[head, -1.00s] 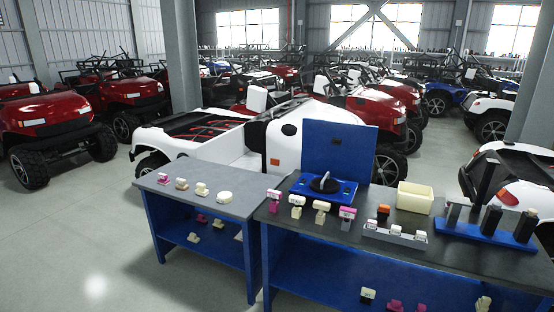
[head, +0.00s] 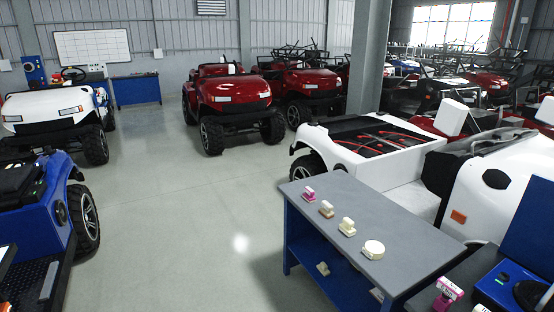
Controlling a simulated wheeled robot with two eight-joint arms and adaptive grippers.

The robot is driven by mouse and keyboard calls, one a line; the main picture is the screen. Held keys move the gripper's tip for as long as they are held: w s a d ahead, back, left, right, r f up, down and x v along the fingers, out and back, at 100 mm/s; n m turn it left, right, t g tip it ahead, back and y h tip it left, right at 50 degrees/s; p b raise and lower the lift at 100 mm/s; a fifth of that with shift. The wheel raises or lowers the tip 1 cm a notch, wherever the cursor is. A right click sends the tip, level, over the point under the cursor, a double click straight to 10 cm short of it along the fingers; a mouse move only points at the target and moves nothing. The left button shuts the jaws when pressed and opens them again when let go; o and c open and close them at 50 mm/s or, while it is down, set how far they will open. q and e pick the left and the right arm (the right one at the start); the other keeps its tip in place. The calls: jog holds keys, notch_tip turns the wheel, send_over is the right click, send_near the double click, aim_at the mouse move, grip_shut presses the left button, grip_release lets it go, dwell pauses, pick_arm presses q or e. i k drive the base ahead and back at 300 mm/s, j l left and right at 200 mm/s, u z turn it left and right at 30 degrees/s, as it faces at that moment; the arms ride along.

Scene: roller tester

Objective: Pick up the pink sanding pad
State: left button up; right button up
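A small pink pad-like piece with a lighter top (head: 309,194) sits at the far left end of the grey-topped table (head: 340,212). In a row beside it are a tan piece (head: 327,209), a cream piece (head: 347,227) and a round cream piece (head: 373,249). Another pink and white piece (head: 447,292) stands on the dark workbench at the bottom right, partly cut off by the frame. I cannot tell for certain which pink piece is the sanding pad. Neither of my grippers is in view.
The table's blue lower shelf (head: 330,264) holds a few small pieces. A white vehicle (head: 405,170) stands close behind the table. Open grey floor (head: 190,220) lies left of the table. A blue vehicle (head: 35,220) stands at the left, with red vehicles behind.

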aim_at(309, 196)
jog(key=i+u, duration=0.45)
jog(key=i, duration=1.1)
jog(key=i+l+z, duration=0.15)
jog(key=i+z, duration=0.6)
jog(key=i, duration=0.15)
jog(key=i+j+z, duration=0.2)
jog(key=i+z, duration=0.35)
jog(key=i, duration=0.2)
